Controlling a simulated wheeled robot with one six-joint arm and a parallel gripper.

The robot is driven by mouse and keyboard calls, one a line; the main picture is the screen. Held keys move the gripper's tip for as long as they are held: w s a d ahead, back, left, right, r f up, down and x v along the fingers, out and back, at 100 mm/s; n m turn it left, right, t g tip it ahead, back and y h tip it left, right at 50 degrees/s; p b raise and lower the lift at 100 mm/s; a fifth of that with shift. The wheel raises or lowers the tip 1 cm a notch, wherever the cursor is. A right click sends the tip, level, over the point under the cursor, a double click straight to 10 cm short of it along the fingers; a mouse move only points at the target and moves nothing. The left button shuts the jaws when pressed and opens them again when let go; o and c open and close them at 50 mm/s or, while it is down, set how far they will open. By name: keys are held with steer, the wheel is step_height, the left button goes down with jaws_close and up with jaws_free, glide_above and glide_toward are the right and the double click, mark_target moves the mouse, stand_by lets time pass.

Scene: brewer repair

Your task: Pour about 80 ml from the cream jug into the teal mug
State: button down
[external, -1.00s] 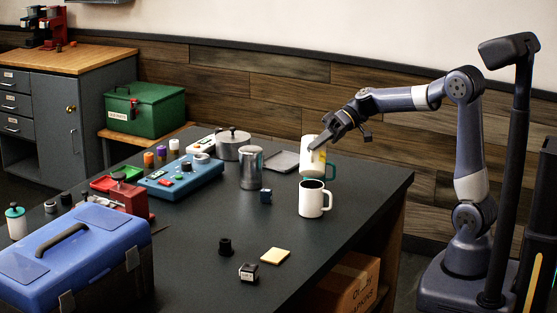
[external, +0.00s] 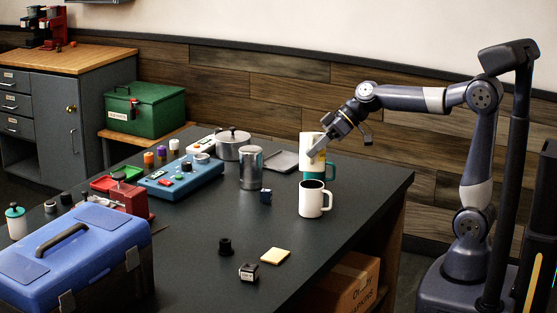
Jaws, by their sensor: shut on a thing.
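The cream jug (external: 306,143) is pale, tall and narrow, with a yellowish patch at its side. My gripper (external: 319,147) is shut on it from the right. The teal mug (external: 332,171) shows just below the jug, with its handle to the right. The jug hides the mug's upper part, and the white mug in front hides its lower part. The jug looks close to upright. I cannot tell whether it is over the teal mug or in front of it, or see any liquid stream.
A white mug (external: 311,203) with a dark inside stands close in front. A blue toolbox (external: 75,260) is at the front left. The table's right edge is clear.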

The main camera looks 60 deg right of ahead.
steer(key=shift+s+a+f+n+t+h, duration=0.25)
steer(key=shift+a+f+n+h, duration=0.1)
steer(key=shift+a+h, duration=0.25)
steer(key=shift+s+a+f+n+t+h, duration=0.15)
steer(key=shift+s+a+f+n+h, duration=0.1)
steer(key=shift+a+f+h, duration=0.25)
